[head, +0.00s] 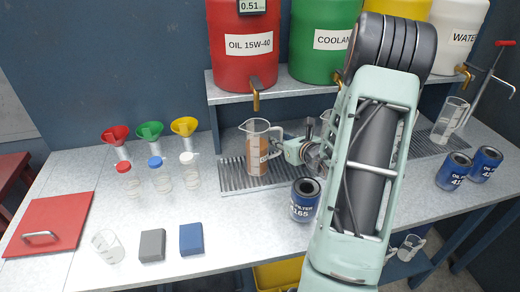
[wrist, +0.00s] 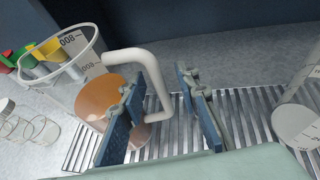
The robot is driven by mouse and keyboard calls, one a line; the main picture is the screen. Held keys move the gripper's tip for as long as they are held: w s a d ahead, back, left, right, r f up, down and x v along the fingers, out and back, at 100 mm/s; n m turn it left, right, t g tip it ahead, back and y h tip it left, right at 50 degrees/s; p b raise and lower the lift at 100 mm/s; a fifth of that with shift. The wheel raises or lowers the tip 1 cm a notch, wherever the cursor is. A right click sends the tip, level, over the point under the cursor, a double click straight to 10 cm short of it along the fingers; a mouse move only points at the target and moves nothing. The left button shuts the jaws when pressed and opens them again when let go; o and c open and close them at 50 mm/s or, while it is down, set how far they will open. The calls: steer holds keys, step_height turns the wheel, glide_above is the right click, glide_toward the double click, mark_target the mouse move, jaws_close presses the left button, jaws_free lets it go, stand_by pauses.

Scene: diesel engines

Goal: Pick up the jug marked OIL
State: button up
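A clear jug with brown liquid (head: 257,155) stands upright on the ribbed drip grate below the red tank. The jug also shows in the wrist view (wrist: 97,98), with a white handle (wrist: 150,65) on its right. No OIL label is readable on it; only scale marks show. My gripper (head: 300,148) is at the jug's right side, partly hidden by my arm in the head view. In the wrist view my gripper (wrist: 163,103) is open, with the handle's lower part between its blue-padded fingers. A gap shows between the handle and the right finger; contact on the left is unclear.
A second clear jug (wrist: 300,112) stands close right of my gripper. A blue filter can (head: 305,200) stands in front of the grate (head: 232,180). The shelf with the red tank (head: 245,45) overhangs behind. Funnels and small bottles (head: 160,175) stand to the left.

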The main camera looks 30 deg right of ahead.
jaws_close()
steer(key=shift+r, duration=0.2)
stand_by(0.6)
